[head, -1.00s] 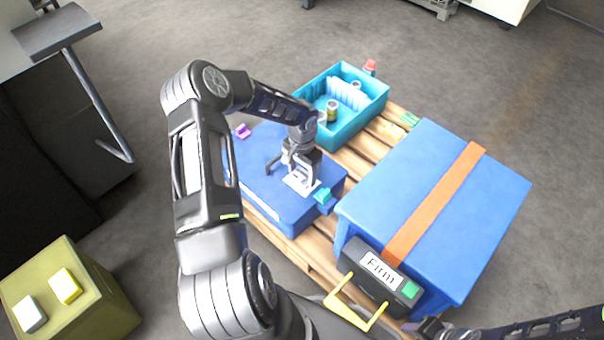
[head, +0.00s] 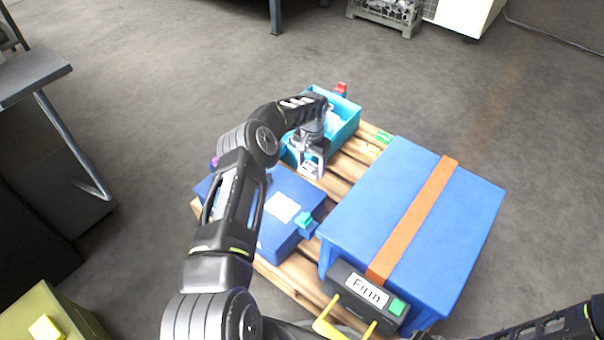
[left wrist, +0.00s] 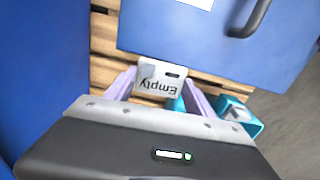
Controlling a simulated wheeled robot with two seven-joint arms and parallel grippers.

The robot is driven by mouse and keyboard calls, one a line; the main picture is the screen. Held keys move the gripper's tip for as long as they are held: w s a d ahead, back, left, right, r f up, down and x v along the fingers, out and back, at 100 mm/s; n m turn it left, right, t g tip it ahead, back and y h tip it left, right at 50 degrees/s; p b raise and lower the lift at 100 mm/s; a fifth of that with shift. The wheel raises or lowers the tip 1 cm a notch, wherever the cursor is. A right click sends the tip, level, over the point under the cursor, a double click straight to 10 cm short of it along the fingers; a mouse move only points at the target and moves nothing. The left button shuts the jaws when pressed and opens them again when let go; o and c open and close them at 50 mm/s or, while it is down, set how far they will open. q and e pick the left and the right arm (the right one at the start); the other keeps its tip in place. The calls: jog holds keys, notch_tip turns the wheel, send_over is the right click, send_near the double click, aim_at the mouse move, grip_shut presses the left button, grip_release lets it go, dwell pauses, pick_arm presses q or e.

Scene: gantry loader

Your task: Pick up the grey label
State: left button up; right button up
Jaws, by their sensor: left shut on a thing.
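The grey label (left wrist: 161,78) is a small pale grey plate with the word "Empty", upside down in the left wrist view. It also shows small in the head view (head: 311,169). My left gripper (head: 312,166) is shut on it. In the left wrist view its two pale fingers (left wrist: 161,88) stand on either side of the label. The gripper holds it over the pallet, by the near end of the teal crate (head: 345,125). The arm hides part of the crate. My right arm enters at the bottom right, but its gripper does not show.
A blue case (head: 280,235) with a white patch (head: 283,207) and a teal latch lies on the wooden pallet (head: 350,163). A large blue box (head: 400,190) with an orange strap stands to the right.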

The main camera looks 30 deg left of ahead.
pick_arm(q)
jog(key=shift+w+f+b, duration=0.25)
jog(key=shift+w+b, duration=0.4)
jog(key=shift+w, duration=0.2)
jog(key=shift+w+d+r+b, duration=0.1)
jog(key=shift+w+r+b, duration=0.1)
jog(key=shift+w+b, duration=0.4)
jog(key=shift+w+r, duration=0.1)
jog(key=shift+r, duration=0.15)
notch_tip(320, 180, up, 4)
jog(key=shift+f+p, duration=0.15)
jog(key=shift+p, duration=1)
jog(key=shift+d, duration=0.1)
